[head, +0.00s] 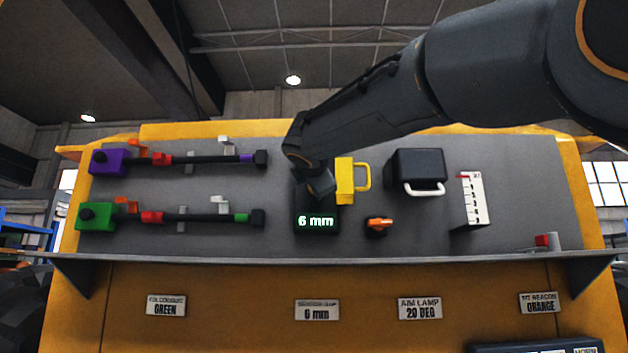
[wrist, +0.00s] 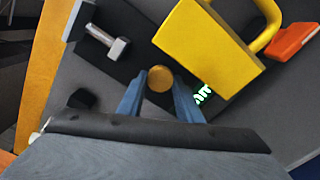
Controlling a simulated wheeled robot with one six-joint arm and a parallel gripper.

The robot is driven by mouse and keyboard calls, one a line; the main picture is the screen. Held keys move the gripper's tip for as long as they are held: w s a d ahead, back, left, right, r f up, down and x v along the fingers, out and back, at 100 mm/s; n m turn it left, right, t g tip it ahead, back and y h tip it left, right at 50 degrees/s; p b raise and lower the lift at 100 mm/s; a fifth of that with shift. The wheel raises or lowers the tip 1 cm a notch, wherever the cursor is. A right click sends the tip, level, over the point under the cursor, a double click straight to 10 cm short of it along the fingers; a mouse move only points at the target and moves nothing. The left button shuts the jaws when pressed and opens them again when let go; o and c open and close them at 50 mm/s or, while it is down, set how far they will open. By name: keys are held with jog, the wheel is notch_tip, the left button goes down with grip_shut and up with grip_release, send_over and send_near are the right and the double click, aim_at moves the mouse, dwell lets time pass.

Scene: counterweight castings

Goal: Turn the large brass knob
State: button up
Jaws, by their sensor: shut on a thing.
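The large brass knob (wrist: 160,78) shows its round end face in the wrist view, between the two blue fingertips of my gripper (wrist: 160,88). My gripper is shut on it. In the head view my gripper (head: 319,188) is in front of the dark unit on the grey panel, and it hides the knob. A green display (head: 316,221) just below reads "6 mm". It is partly visible in the wrist view (wrist: 203,94). A plate (head: 317,309) under the panel also reads 6 mm; its upper line is hard to read.
A yellow block with a loop handle (head: 345,181) stands close to the right of my gripper. An orange knob (head: 379,223), a black box with a white handle (head: 418,170) and a white scale (head: 472,200) are further right. Purple (head: 110,161) and green (head: 96,217) boxes with rods are left.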

jog(key=shift+n, duration=0.6)
jog(key=shift+p, duration=0.3)
jog(key=o, duration=1)
jog(key=shift+o, duration=0.2)
jog(key=s+b, duration=0.3)
jog(key=s, duration=0.5)
jog(key=shift+a, duration=0.2)
